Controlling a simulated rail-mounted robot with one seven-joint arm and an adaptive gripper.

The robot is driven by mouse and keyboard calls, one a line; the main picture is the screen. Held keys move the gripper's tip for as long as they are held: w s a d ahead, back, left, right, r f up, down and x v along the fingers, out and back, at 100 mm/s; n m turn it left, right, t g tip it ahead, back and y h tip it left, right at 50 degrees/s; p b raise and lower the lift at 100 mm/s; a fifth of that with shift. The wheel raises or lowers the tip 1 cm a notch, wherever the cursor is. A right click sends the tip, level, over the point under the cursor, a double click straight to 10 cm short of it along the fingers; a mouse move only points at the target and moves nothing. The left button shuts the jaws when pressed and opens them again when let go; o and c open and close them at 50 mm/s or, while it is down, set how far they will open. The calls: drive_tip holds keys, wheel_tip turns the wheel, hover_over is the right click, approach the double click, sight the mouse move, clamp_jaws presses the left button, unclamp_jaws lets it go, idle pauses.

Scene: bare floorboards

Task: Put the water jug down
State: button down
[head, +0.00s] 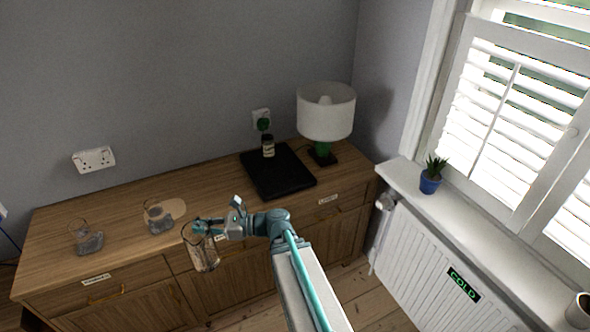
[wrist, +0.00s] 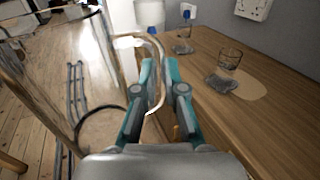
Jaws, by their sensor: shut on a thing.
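The clear water jug (head: 204,256) hangs in front of the sideboard's drawer fronts, off the top. My gripper (head: 206,228) is shut on its handle. In the wrist view the jug (wrist: 95,95) fills the left side, and its curved handle passes between my fingers (wrist: 160,88). Floorboards show behind and beside it. The wooden sideboard (head: 120,205) has a pale oval patch (head: 177,207) on its top. I cannot tell how much water is in the jug.
Two glasses, one at the left (head: 87,240) and one by the pale patch (head: 158,219), stand on the sideboard. A black tray (head: 280,180) with a small jar (head: 268,148) and a lamp (head: 326,113) stand right. Bare top lies between glasses and tray.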

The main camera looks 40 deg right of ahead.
drive_tip(key=w+d+f+m+t+h+b, duration=0.2)
drive_tip(key=w+d+h+b, duration=0.15)
drive_tip(key=d, duration=0.35)
drive_tip(key=w+d+f+m+t+h+b, duration=0.1)
drive_tip(key=w+d+m+t+h+b, duration=0.15)
drive_tip(key=d+b, duration=0.35)
drive_tip(key=w+d+f+m+t+h+b, duration=0.2)
drive_tip(key=w+d+h+b, duration=0.15)
drive_tip(key=d, duration=0.55)
drive_tip(key=w+d+r+m+h+b, duration=0.1)
drive_tip(key=d+r+m+h, duration=0.25)
drive_tip(key=d+h, duration=0.45)
drive_tip(key=w+d+r+m+h+b, duration=0.15)
drive_tip(key=d+m+h, duration=0.3)
drive_tip(key=d, duration=0.75)
drive_tip(key=b, duration=0.7)
hover_over(295, 173)
drive_tip(key=shift+m+g, duration=0.45)
drive_tip(key=shift+s+f, duration=0.1)
drive_tip(key=shift+f, duration=6.3)
